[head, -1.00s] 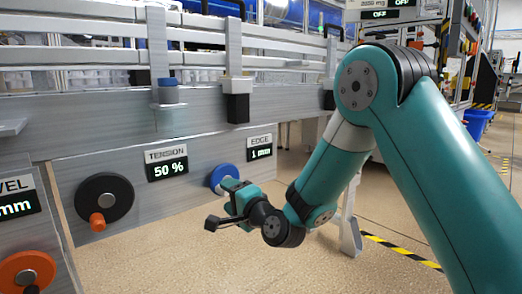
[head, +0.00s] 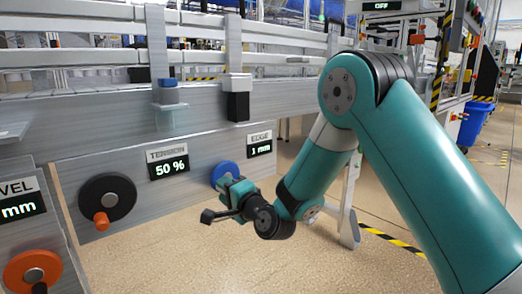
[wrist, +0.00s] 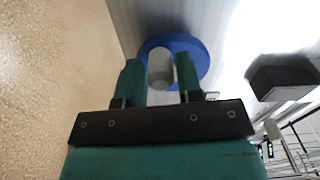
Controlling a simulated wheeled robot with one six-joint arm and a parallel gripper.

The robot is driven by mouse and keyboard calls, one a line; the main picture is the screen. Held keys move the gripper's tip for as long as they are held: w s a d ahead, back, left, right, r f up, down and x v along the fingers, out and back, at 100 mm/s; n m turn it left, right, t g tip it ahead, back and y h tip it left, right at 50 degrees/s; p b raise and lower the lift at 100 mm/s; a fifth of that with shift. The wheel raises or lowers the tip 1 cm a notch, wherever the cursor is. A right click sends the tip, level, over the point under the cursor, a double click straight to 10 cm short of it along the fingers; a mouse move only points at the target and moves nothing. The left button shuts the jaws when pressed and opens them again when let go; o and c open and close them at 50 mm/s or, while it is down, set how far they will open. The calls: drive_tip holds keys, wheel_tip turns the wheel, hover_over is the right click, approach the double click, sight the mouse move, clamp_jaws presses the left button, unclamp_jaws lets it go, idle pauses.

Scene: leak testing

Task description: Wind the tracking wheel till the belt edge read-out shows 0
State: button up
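The tracking wheel is a blue disc (head: 224,171) on the grey machine panel, below the EDGE read-out (head: 260,148), which shows 1 mm. My gripper (head: 229,182) is in front of the wheel and hides its lower right part. In the wrist view, the two green fingers of my gripper (wrist: 159,80) stand apart, pointing at the blue wheel (wrist: 201,57). A pale grey round part (wrist: 160,68) of the wheel shows between the fingers. I see a gap between the fingers and cannot make out contact with the wheel.
Left of it are a TENSION read-out (head: 170,168) at 50 % and a black wheel (head: 96,204) with an orange knob. An orange wheel (head: 31,272) is at the lower left. A dark block (wrist: 283,77) juts out at right in the wrist view. The floor below is clear.

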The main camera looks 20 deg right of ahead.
drive_tip(key=c, duration=0.5)
drive_tip(key=r+m+p, duration=0.1)
drive_tip(key=m+p, duration=0.1)
drive_tip(key=p, duration=0.1)
drive_tip(key=shift+a+r+m+p, duration=0.1)
drive_tip(key=shift+r+m+p, duration=0.05)
drive_tip(key=shift+m+p, duration=0.65)
drive_tip(key=shift+m, duration=0.6)
drive_tip(key=shift+o, duration=0.2)
drive_tip(key=shift+r+m+p, duration=0.35)
drive_tip(key=shift+m+p, duration=0.35)
drive_tip(key=shift+p, duration=0.2)
drive_tip(key=shift+r+m+p, duration=0.2)
drive_tip(key=shift+m+p, duration=0.55)
drive_tip(key=shift+m, duration=0.25)
drive_tip(key=shift+m+p, duration=0.35)
drive_tip(key=shift+m, duration=0.45)
